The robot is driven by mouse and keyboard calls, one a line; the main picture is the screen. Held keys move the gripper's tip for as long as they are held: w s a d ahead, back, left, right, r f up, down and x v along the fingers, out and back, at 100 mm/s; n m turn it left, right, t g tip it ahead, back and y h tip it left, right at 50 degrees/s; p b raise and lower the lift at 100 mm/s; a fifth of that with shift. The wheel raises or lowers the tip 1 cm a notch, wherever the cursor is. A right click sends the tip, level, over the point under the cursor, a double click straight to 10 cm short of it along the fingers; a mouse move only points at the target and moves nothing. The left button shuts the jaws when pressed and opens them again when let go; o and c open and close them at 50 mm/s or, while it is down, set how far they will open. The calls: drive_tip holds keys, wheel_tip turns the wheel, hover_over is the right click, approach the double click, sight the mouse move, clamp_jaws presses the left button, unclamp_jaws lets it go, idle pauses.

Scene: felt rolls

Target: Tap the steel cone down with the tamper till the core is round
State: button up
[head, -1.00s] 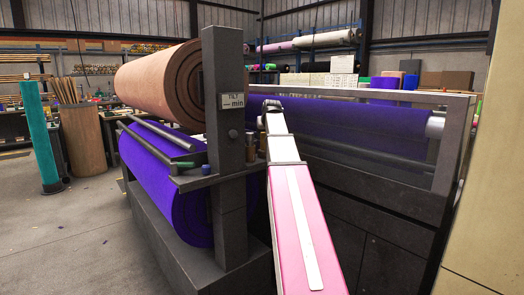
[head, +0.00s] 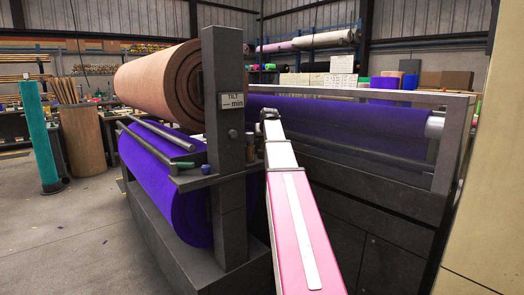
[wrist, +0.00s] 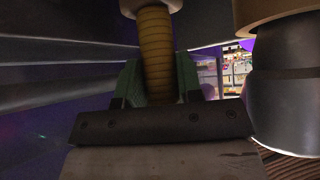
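In the wrist view, my gripper's green fingers (wrist: 160,88) stand on both sides of a ribbed yellow-brown handle (wrist: 157,45) and look closed on it. This looks like the tamper; its pale end shows at the top edge. A dark grey rounded metal body (wrist: 290,90) with a tan top stands just right of the fingers; it may be the steel cone, but I cannot be sure.
A purple roll (head: 165,185) lies below the brown one, and another purple roll (head: 350,125) is behind my arm. Open floor (head: 70,245) is at left.

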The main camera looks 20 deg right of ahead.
clamp_jaws()
drive_tip(key=shift+r, duration=0.15)
drive_tip(key=shift+r, duration=1.9)
